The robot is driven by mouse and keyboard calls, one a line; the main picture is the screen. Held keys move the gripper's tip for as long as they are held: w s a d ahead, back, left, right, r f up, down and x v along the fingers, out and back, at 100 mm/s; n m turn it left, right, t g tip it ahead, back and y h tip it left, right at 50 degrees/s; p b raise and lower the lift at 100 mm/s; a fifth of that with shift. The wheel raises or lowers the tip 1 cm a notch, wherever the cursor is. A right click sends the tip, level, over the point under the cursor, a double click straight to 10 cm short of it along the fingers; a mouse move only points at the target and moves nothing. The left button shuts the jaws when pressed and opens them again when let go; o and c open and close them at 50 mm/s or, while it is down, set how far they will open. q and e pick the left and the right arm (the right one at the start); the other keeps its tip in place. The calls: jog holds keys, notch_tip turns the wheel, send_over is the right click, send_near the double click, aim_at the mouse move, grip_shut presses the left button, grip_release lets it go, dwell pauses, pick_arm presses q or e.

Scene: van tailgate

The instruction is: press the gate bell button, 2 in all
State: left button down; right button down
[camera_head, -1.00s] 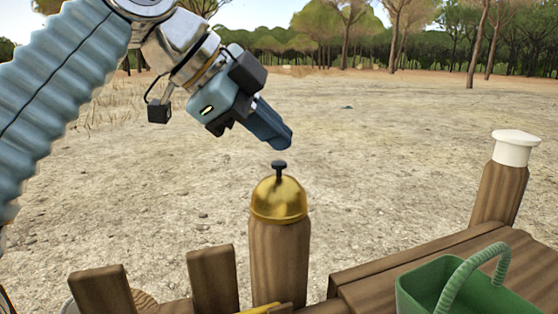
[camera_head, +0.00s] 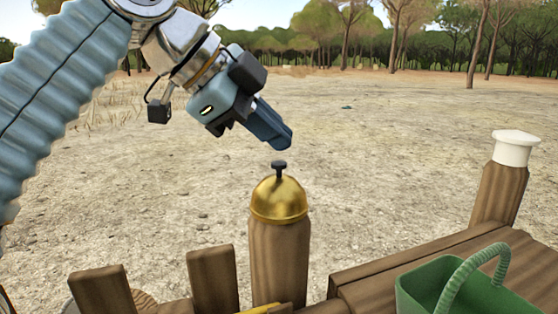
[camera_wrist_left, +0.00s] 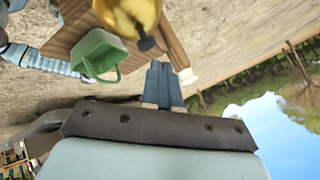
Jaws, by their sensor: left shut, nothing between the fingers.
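The gate bell is a gold dome (camera_head: 279,201) on top of a round wooden post, with a dark button (camera_head: 279,167) standing up from its top. My left gripper (camera_head: 285,141) is shut and empty, its fingertips pointing down and to the right just above the button. A small gap shows between the fingertips and the button. In the left wrist view, the gold dome (camera_wrist_left: 127,14) and the dark button (camera_wrist_left: 146,43) lie just beyond the shut fingers (camera_wrist_left: 161,70). My right gripper is not in view.
A wooden table (camera_head: 365,275) at the lower right holds a green basket (camera_head: 415,292) with an arched handle. A post with a white cap (camera_head: 516,145) stands at the right. Shorter wooden posts (camera_head: 212,278) stand left of the bell. Open ground lies behind.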

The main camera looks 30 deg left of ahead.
aim_at(273, 164)
pick_arm(q)
jog(key=shift+f, duration=0.1)
jog(key=shift+f+b, duration=0.35)
jog(key=shift+f+b, duration=0.5)
jog(key=shift+f, duration=0.05)
dwell(0.8)
jog(key=shift+r, duration=0.15)
jog(key=shift+r+p, duration=0.85)
jog(key=shift+p, duration=0.15)
notch_tip(273, 164, up, 5)
jog(key=p, duration=0.4)
jog(key=shift+p, duration=0.3)
dwell(0.4)
